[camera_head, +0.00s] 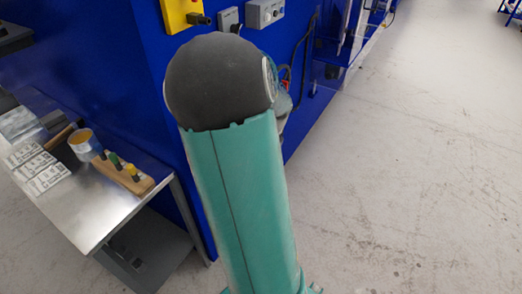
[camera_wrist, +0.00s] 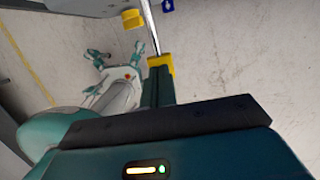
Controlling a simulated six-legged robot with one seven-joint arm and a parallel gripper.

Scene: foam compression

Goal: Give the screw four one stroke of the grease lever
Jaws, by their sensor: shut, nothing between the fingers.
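In the wrist view my gripper (camera_wrist: 160,64) points up the picture, its dark fingers shut together with yellow at the tips. A thin shiny metal rod (camera_wrist: 149,22) runs from the top edge down to the fingertips. It may be the grease lever; I cannot tell whether the fingers touch it. A small yellow piece (camera_wrist: 132,19) is just left of the rod. In the head view my arm fills the middle and hides much behind it; my gripper and the lever do not show there.
A blue machine (camera_head: 110,50) stands behind my arm, with a yellow switch box (camera_head: 180,13) and a grey control box (camera_head: 264,12). A metal bench (camera_head: 95,212) at left bears a tin (camera_head: 85,145) and papers (camera_head: 40,172). Open floor (camera_head: 430,170) lies right.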

